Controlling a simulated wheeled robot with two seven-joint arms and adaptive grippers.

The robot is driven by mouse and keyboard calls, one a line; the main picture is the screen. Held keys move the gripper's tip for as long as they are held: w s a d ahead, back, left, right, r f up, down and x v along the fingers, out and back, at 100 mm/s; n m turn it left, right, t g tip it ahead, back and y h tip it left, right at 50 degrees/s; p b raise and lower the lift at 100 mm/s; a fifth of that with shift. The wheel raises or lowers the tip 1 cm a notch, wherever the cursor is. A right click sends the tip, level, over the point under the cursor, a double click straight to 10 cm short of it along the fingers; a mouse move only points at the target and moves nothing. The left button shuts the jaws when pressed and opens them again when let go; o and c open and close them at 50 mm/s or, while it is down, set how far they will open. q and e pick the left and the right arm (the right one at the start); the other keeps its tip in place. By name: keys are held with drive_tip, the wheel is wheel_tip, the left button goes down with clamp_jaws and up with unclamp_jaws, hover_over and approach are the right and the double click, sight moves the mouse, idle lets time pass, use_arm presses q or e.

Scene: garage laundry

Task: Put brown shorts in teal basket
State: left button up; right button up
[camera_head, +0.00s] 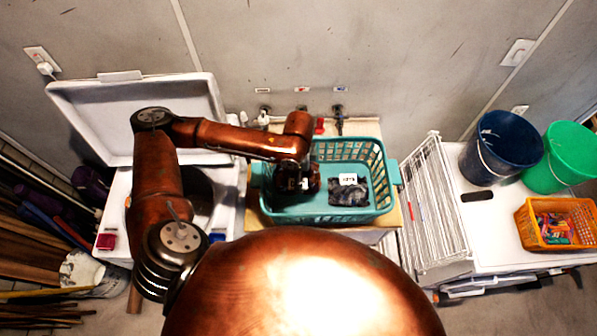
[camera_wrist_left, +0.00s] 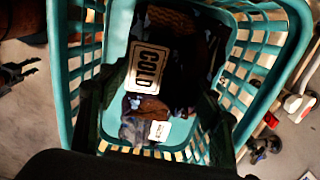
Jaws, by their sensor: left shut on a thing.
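The teal basket (camera_head: 330,215) stands on the worktop against the wall. My left gripper (camera_head: 303,186) is lowered inside its left half and is shut on a dark garment with brown parts, which fits the brown shorts (camera_wrist_left: 205,45). A white COLD label (camera_wrist_left: 148,68) shows on it in the left wrist view, between the fingers and within the basket's walls. I cannot tell whether it touches the basket floor. A dark pronged shape, perhaps my right gripper (camera_wrist_left: 18,75), shows at that view's left edge; its jaws are unclear.
A grey-blue patterned cloth with a white label (camera_head: 350,192) lies in the basket's right half. An open white washer (camera_head: 145,110) is left. A white rack (camera_head: 440,205), blue bucket (camera_head: 500,148), green bucket (camera_head: 562,158) and orange basket (camera_head: 550,238) stand right.

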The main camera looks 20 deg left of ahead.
use_arm(q)
drive_tip(key=shift+s+f, duration=0.25)
drive_tip(key=shift+f, duration=0.6)
drive_tip(key=shift+w+f+b, duration=0.25)
drive_tip(key=shift+f+b, duration=0.25)
drive_tip(key=shift+f, duration=0.8)
wheel_tip(320, 180, down, 2)
drive_tip(key=shift+s+f+b, duration=0.1)
drive_tip(key=shift+s+b, duration=0.05)
drive_tip(key=shift+b, duration=0.3)
drive_tip(key=shift+f, duration=0.8)
drive_tip(key=o, duration=1.8)
use_arm(e)
drive_tip(key=shift+w+f, duration=0.45)
drive_tip(key=shift+f, duration=0.15)
drive_tip(key=shift+w+f, duration=0.4)
drive_tip(key=shift+f, duration=0.2)
